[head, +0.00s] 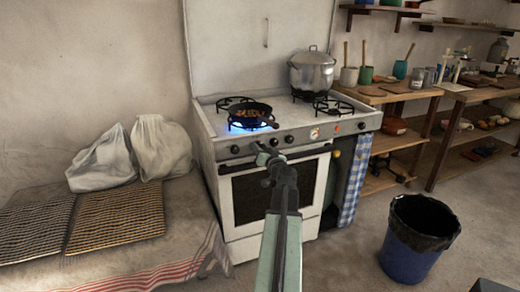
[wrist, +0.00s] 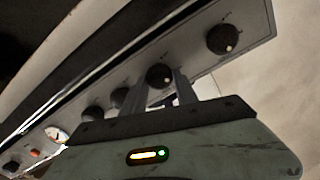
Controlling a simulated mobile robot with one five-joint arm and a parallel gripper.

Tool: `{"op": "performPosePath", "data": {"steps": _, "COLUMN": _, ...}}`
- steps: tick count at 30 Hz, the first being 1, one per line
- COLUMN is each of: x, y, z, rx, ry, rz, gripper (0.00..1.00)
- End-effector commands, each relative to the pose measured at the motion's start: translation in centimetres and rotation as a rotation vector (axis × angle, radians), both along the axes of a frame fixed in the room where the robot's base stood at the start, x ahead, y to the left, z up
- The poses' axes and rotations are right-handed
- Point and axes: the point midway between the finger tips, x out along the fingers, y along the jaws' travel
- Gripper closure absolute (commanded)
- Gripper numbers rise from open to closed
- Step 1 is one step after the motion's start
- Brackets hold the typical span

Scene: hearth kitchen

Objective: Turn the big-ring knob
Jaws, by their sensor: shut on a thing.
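My gripper (head: 264,153) is at the stove's front panel, left of its middle. In the wrist view, its two fingers stand either side of a round black knob (wrist: 159,76) with a pale mark, shut on it. In the head view the gripper hides this knob. Another black knob (head: 235,149) is to its left in the head view; it also shows in the wrist view (wrist: 222,38). Two more knobs (head: 274,142) (head: 289,139) are to the right. I see no label telling which knob is the big-ring one. A blue flame (head: 234,125) burns under the dark pan (head: 251,114).
A lidded pot (head: 312,73) stands on the back right of the stove (head: 222,177). A round gauge (head: 314,133) is on the panel. A cloth-covered bench (head: 190,230) is at the left. A blue bin (head: 415,237) stands on the floor at the right.

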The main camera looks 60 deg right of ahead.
Motion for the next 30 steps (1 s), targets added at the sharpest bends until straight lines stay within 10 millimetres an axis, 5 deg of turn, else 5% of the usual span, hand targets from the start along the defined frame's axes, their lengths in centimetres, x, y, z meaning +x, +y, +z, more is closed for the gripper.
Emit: {"op": "performPosePath", "data": {"steps": 30, "x": 0.06, "y": -0.22, "z": -0.11, "rx": 0.702, "ry": -0.518, "rz": 0.002, "gripper": 1.0}}
